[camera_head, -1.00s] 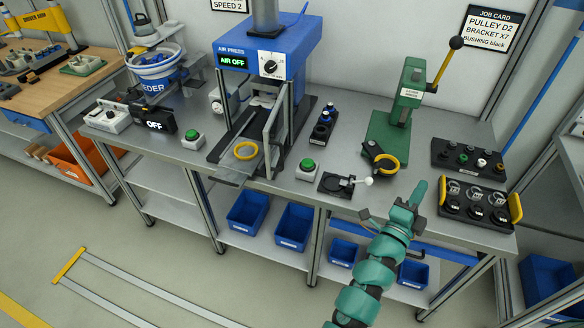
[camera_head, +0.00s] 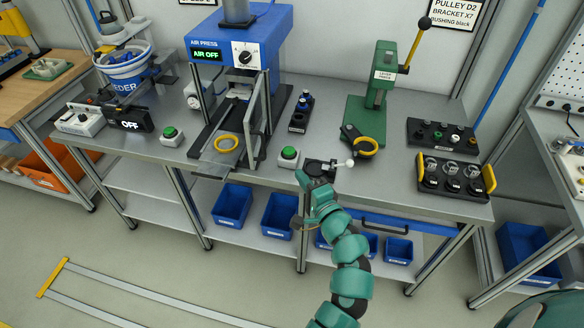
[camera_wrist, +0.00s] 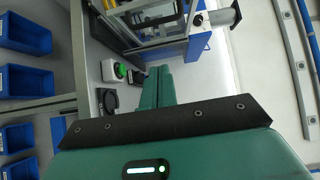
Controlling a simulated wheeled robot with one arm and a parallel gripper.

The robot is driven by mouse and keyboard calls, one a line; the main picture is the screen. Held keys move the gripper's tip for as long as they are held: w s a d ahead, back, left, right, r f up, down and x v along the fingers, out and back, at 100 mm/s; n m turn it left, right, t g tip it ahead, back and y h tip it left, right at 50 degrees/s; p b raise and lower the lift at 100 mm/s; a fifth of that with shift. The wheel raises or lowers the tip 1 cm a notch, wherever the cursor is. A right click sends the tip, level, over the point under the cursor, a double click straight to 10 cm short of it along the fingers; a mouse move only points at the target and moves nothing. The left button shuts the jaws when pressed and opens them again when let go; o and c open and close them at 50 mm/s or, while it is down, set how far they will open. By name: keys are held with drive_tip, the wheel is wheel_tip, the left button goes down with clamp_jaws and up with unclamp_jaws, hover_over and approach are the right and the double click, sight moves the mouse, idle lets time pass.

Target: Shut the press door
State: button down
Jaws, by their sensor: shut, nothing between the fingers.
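The blue air press (camera_head: 240,40) stands on the bench and its display reads AIR OFF. Its door (camera_head: 257,120) is a clear panel in a grey frame. It stands open, swung out toward the bench front on the right side of the press. A yellow ring (camera_head: 227,143) lies on the plate in front of the press. My gripper (camera_head: 303,178) is at the bench's front edge, right of the door and apart from it. Its fingers are shut and empty in the wrist view (camera_wrist: 158,75), pointing toward the press frame (camera_wrist: 160,48).
A green button (camera_head: 289,154) stands between the door and my gripper. A black fixture with a white-knobbed lever (camera_head: 325,167) is close to my gripper. The green lever press (camera_head: 372,105) stands further right.

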drive_tip(key=s+a+p+x, duration=0.1)
drive_tip(key=p+x, duration=0.4)
drive_tip(key=x, duration=0.7)
drive_tip(key=shift+a, duration=0.7)
drive_tip(key=shift+r, duration=0.1)
